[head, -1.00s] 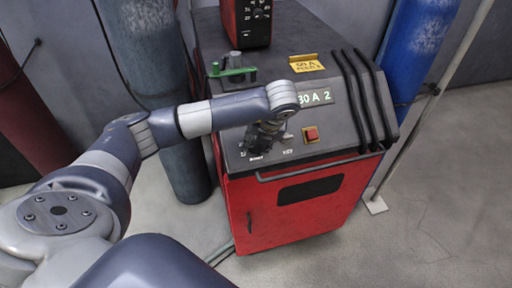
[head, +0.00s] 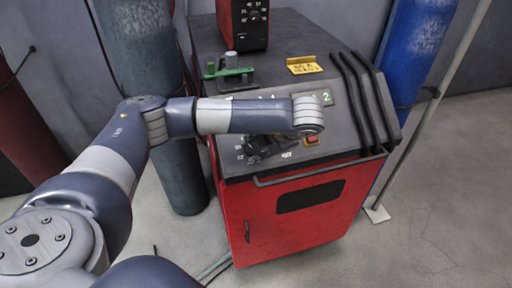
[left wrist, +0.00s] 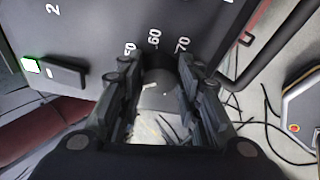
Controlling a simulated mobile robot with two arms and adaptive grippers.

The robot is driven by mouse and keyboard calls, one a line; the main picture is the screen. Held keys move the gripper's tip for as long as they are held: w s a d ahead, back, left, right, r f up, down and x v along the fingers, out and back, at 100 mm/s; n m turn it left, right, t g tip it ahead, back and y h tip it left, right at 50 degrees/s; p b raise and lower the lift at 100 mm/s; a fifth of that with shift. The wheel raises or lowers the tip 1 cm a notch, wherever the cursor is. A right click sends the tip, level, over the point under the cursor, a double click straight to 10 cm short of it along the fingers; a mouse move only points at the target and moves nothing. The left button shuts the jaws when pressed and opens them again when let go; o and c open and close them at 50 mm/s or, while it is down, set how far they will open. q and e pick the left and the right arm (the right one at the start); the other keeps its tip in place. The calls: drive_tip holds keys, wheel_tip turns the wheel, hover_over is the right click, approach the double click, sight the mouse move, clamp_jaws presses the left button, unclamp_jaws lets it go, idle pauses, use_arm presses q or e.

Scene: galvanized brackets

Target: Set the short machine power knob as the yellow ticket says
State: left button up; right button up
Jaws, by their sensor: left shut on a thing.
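The red machine (head: 300,225) with a sloped dark top stands in the middle of the head view. The yellow ticket (head: 304,66) stands on its top; its first line seems to read 50 A, and the smaller line is unclear. My left gripper (head: 264,148) is low over the sloped panel. In the left wrist view my left gripper (left wrist: 160,82) is shut on the knob (left wrist: 158,92), one finger on each side. Scale numbers 50, 60 and 70 show just beyond it. The knob's pointer cannot be read surely. My right gripper is not in view.
A red button (head: 312,140), a green clamp (head: 230,72) and a smaller red unit (head: 243,25) are on the machine. Gas cylinders (head: 150,60) stand beside it.

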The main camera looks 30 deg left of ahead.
use_arm(q)
drive_tip(key=m, duration=0.2)
drive_tip(key=m+y+b, duration=0.1)
drive_tip(key=m, duration=0.1)
drive_tip(key=shift+s+d+f+m+t, duration=0.1)
drive_tip(key=shift+d+f+m+t, duration=0.1)
drive_tip(key=shift+m+t, duration=0.15)
drive_tip(key=m+t+b, duration=0.1)
drive_tip(key=m+b, duration=0.1)
drive_tip(key=m, duration=0.2)
drive_tip(key=shift+s+f+m+y+b, duration=0.1)
drive_tip(key=shift+f+m+y+b, duration=0.05)
drive_tip(key=shift+m+y+b, duration=0.2)
drive_tip(key=m+b, duration=0.1)
drive_tip(key=m, duration=0.1)
drive_tip(key=m+t+b, duration=0.1)
drive_tip(key=m, duration=0.1)
drive_tip(key=m+b, duration=0.1)
drive_tip(key=shift+s+f+m+t+b, duration=0.15)
drive_tip(key=shift+s+m+t+b, duration=0.15)
drive_tip(key=shift+m+t, duration=0.1)
drive_tip(key=m+b, duration=0.1)
drive_tip(key=m, duration=0.2)
drive_tip(key=m+t+h+b, duration=0.1)
drive_tip(key=m, duration=0.1)
drive_tip(key=shift+s+a+m+t+b, duration=0.15)
drive_tip(key=shift+m+t+b, duration=0.1)
drive_tip(key=shift+m+b, duration=0.15)
drive_tip(key=o, duration=1.1)
drive_tip(key=shift+r, duration=0.2)
